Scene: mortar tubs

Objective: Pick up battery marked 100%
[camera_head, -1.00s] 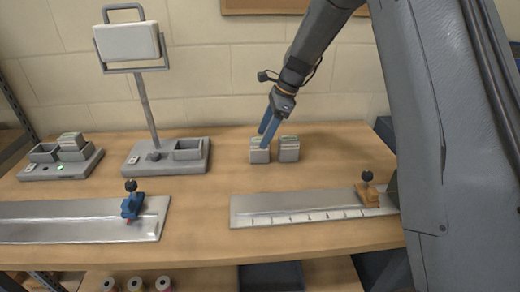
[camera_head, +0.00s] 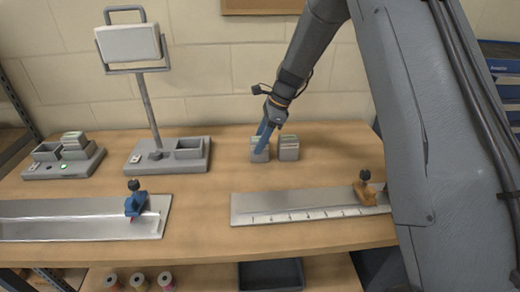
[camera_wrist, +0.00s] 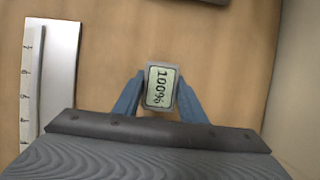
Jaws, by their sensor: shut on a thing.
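A grey battery with a pale green display reading 100% (camera_wrist: 161,87) is between the blue fingers of my gripper (camera_wrist: 160,98) in the wrist view. The fingers touch it on both sides. In the head view my gripper (camera_head: 264,138) reaches down onto this battery (camera_head: 259,154), which stands upright on the wooden bench. I cannot tell whether it is lifted at all. A second, similar battery (camera_head: 289,149) stands just to the right, apart from it; its marking is too small to read.
A lamp stand with an empty-looking bin (camera_head: 188,148) and a charger base holding another block (camera_head: 74,141) are on the left. A blue-clamped metal rail (camera_head: 75,222) and an orange-clamped ruler rail (camera_head: 300,208) lie along the front. Bench between batteries and rails is clear.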

